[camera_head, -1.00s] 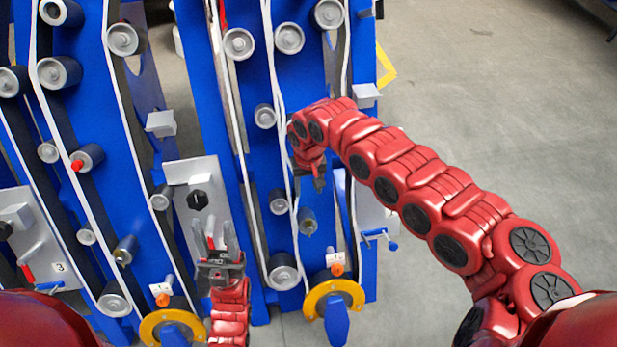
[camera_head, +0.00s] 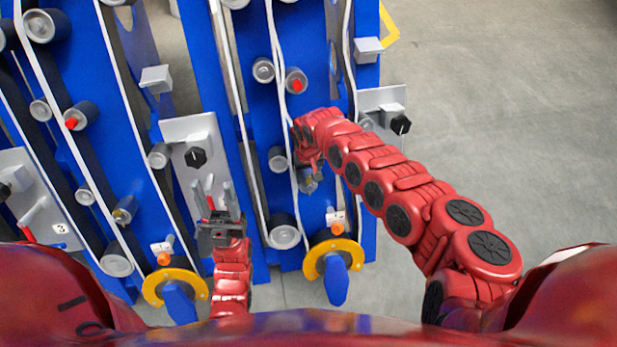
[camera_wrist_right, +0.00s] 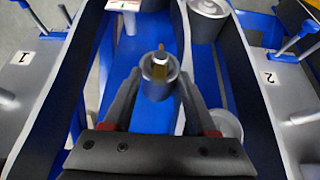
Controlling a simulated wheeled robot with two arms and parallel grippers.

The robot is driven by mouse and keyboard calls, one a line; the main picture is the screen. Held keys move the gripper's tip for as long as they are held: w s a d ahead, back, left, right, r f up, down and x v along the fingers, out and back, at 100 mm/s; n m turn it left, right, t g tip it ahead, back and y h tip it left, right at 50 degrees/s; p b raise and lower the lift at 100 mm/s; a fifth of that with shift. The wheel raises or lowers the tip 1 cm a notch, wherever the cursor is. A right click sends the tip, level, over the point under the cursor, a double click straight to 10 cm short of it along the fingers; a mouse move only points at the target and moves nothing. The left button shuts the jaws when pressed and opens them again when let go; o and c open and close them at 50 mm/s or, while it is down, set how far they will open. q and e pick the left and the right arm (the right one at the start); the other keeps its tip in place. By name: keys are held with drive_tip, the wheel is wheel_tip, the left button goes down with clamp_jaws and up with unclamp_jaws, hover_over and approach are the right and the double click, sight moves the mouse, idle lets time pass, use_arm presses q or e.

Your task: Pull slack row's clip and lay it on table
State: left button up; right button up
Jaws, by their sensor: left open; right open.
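My right gripper (camera_head: 312,178) is at the lower part of the right blue frame, beside a small grey roller (camera_head: 307,184) that it partly covers. In the right wrist view the gripper (camera_wrist_right: 160,95) is open, its fingers on either side of this roller (camera_wrist_right: 158,88), which has a yellow-brown pin at its tip. I cannot tell whether the fingers touch it. My left gripper (camera_head: 215,195) is open and empty, pointing up in front of the grey plate. I cannot make out which part is the clip or which belt is slack. No table is in view.
White-edged belts run over several grey rollers. One roller (camera_head: 296,86) has a red tip, as does another (camera_head: 75,118) on the left. Yellow rings with blue cranks (camera_head: 337,285) stand at the bottom. In the wrist view, plates carry labels 1 (camera_wrist_right: 25,57) and 2 (camera_wrist_right: 270,78). Floor at right is clear.

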drive_tip(key=shift+f, duration=0.25)
clamp_jaws()
drive_tip(key=shift+r, duration=0.15)
drive_tip(key=shift+w+a+r+b, duration=0.1)
drive_tip(key=shift+w+r+b, duration=0.1)
drive_tip(key=shift+w+r, duration=0.6)
drive_tip(key=shift+w+a+r+b, duration=0.15)
drive_tip(key=shift+w+r+b, duration=0.15)
drive_tip(key=shift+r, duration=0.85)
drive_tip(key=shift+w+a+r+b, duration=0.15)
drive_tip(key=shift+w+r, duration=0.45)
drive_tip(key=shift+r, duration=0.4)
